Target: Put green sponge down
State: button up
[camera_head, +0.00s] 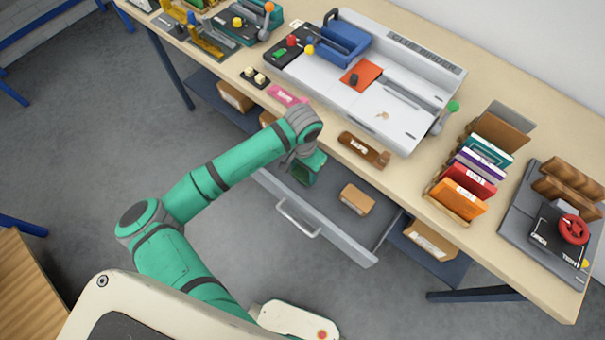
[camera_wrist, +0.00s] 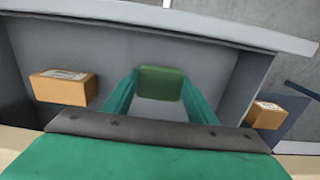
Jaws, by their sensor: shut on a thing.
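The green sponge (camera_wrist: 162,84) is a dark green block held between the two teal fingers of my gripper (camera_wrist: 161,78) in the wrist view. My gripper is shut on it. In the head view, my gripper (camera_head: 306,172) points down over the open grey drawer (camera_head: 320,231) under the workbench. The wrist view shows the drawer floor below and around the sponge. I cannot tell whether the sponge touches the floor. In the head view the sponge is mostly hidden by the gripper.
A cardboard box (camera_head: 356,199) lies in the drawer, right of my gripper. The workbench (camera_head: 410,181) overhangs the drawer; a brown tape-like item (camera_head: 364,150) lies near its edge. More boxes (camera_head: 430,240) sit on the lower shelf. The drawer floor around the box looks clear.

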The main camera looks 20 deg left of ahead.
aim_at(302, 172)
jog(key=shift+w+a+f, duration=0.15)
jog(key=shift+w+f, duration=0.05)
jog(key=shift+f, duration=0.15)
notch_tip(302, 172, down, 2)
jog(key=shift+f, duration=0.45)
jog(key=shift+s, duration=0.1)
jog(key=shift+f, duration=0.1)
jog(key=o, duration=1.1)
